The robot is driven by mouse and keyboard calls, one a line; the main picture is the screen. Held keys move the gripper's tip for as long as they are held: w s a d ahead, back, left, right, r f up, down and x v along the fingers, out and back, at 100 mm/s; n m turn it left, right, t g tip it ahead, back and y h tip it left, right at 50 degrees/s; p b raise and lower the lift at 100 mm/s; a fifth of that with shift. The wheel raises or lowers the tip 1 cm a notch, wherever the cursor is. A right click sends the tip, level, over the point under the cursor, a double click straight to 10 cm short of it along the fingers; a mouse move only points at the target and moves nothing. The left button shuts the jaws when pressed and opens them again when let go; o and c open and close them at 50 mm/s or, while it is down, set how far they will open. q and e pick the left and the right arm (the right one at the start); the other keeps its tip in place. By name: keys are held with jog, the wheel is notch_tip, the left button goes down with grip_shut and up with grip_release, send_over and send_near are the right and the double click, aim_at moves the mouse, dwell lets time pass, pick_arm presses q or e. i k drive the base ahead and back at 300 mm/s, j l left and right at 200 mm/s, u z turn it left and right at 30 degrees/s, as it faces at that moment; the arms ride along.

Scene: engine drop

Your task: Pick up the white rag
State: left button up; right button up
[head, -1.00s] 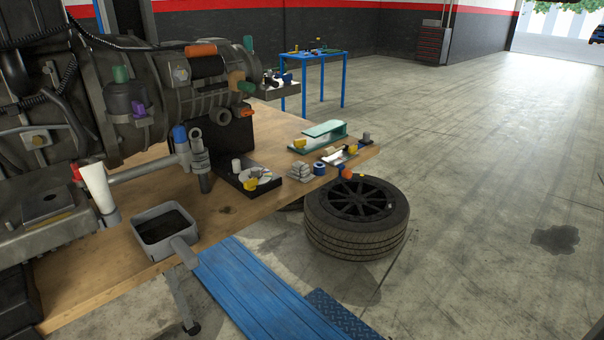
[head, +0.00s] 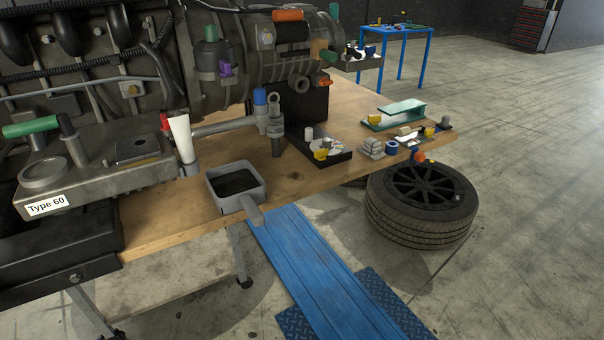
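I cannot make out a white rag for certain. A small pale stacked item (head: 372,148) lies on the wooden workbench (head: 290,185), left of a blue roll (head: 392,147). A flat whitish piece (head: 408,134) lies near the bench's right end, partly hidden by small items; it is too small to identify. A white tube-like item (head: 181,138) stands by the engine. Neither of my grippers is in view.
A large engine (head: 230,70) fills the upper left. A grey tray with a handle (head: 237,186) sits at the bench's front edge. A tyre (head: 420,205) lies on the floor, beside a blue ramp (head: 320,270). A blue table (head: 405,31) stands behind. Floor at right is clear.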

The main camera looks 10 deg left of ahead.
aim_at(372, 147)
jog(key=i+l+u, duration=0.3)
jog(key=i, duration=0.25)
jog(key=i+l+u, duration=0.25)
jog(key=l, duration=0.35)
jog(key=i+l+u, duration=0.1)
jog(key=i+l, duration=0.15)
jog(key=l, duration=0.1)
